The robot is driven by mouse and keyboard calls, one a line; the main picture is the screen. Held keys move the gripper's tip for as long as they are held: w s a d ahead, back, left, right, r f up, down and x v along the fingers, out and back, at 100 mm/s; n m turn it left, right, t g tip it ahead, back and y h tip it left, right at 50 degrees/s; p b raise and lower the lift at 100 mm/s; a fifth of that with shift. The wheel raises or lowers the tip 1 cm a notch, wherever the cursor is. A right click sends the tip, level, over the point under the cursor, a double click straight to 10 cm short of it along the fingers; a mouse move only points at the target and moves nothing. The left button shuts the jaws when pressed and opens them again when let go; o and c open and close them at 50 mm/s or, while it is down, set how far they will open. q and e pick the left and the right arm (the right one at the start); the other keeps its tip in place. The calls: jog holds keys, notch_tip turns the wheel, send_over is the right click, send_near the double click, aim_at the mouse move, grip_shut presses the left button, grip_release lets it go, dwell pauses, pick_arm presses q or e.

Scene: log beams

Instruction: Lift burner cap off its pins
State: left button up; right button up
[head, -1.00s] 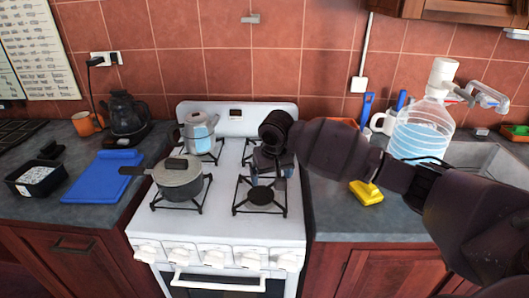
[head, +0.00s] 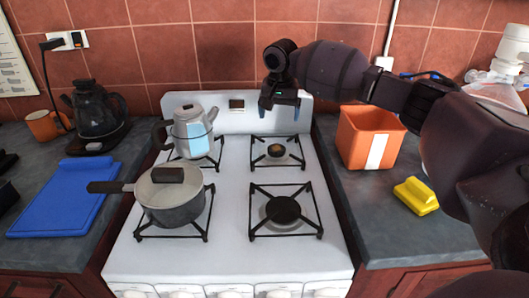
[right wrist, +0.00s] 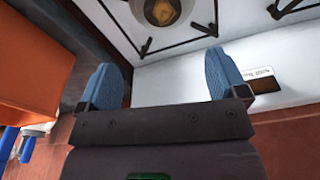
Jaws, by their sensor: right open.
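The white stove (head: 228,242) has a dark round burner cap (head: 283,210) on its front right burner, inside a black grate. The back right burner (head: 277,151) has a smaller brassy centre; it also shows at the top of the right wrist view (right wrist: 162,10). I cannot see any pins. My right gripper (head: 281,110) is above the rear of the stove, behind the back right burner, pointing down. In the right wrist view its two blue fingers (right wrist: 167,76) are wide apart with nothing between them. My left gripper is not in view.
A lidded saucepan (head: 172,198) stands on the front left burner and a metal moka pot (head: 192,132) behind it. An orange bin (head: 367,138) and yellow sponge (head: 416,196) sit on the right counter. A blue board (head: 68,205) and dark kettle (head: 93,110) are left.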

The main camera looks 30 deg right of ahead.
notch_tip(320, 180, down, 2)
jog(key=b, duration=0.2)
send_over(276, 148)
jog(key=f, duration=0.5)
jog(key=shift+s, duration=0.3)
jog(key=shift+f, duration=0.65)
jog(key=f, duration=0.1)
jog(key=f+b, duration=0.1)
jog(key=f, duration=0.2)
jog(key=shift+w+f, duration=0.15)
jog(key=shift+w, duration=0.1)
jog(key=c, duration=1)
